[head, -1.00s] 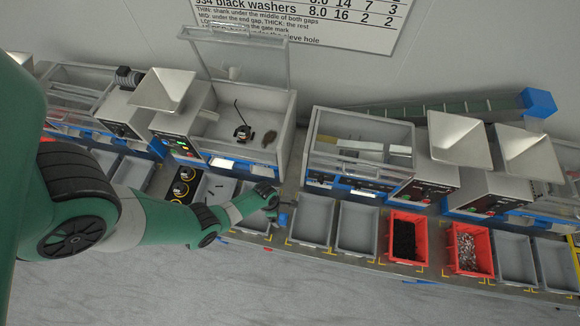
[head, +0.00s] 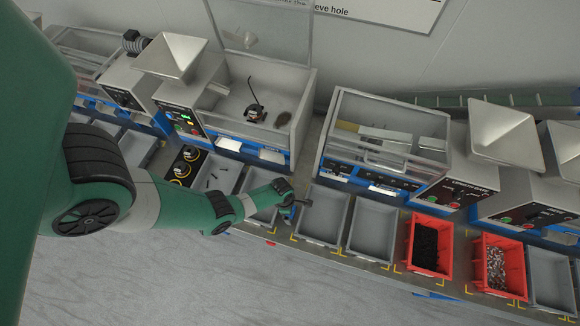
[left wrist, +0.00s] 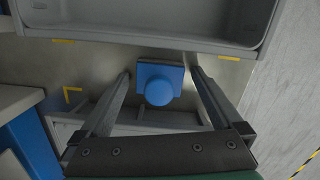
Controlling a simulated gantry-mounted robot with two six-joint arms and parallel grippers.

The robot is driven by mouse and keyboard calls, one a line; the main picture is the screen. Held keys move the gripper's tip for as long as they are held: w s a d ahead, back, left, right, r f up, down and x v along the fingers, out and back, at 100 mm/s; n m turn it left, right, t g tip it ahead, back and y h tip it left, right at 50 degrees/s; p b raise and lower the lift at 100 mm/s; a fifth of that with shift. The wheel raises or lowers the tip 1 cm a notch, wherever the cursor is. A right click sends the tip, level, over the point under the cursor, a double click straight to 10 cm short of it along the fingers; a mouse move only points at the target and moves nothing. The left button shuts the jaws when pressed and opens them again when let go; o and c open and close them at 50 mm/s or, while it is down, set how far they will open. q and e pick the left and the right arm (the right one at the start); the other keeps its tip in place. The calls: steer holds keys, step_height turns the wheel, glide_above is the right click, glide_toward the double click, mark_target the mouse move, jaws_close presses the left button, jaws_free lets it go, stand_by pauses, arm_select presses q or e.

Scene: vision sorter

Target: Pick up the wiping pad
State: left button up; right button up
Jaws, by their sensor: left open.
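The wiping pad (left wrist: 157,84) is blue and square with a round blue knob on top. It lies on the grey bench top between my fingers in the left wrist view. My left gripper (left wrist: 160,68) is open, with one finger on each side of the pad and a narrow gap on each side. In the head view my left gripper (head: 297,204) is low over the bench beside the grey bins, and the pad is not clearly visible there. My right gripper is not in view.
A grey bin (head: 324,216) stands close to the right of my gripper, with another grey bin (head: 373,231) and red bins (head: 429,244) beyond. A clear-lidded machine box (head: 265,110) stands behind, its lid raised. Its interior holds a small dark device (head: 256,112).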

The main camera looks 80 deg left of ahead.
arm_select(q)
steer(key=c, duration=1.2)
steer(key=shift+r+p, duration=0.5)
steer(key=shift+p, duration=0.15)
steer(key=shift+c, duration=0.2)
steer(key=r+p, duration=0.2)
steer(key=d+r+p, duration=0.1)
steer(key=r+p, duration=0.1)
steer(key=shift+r, duration=0.2)
steer(key=s+d+r+p, duration=0.2)
steer(key=d+r+p, duration=0.5)
steer(key=d, duration=0.6)
steer(key=shift+r+p, duration=0.3)
steer(key=shift+p, duration=0.3)
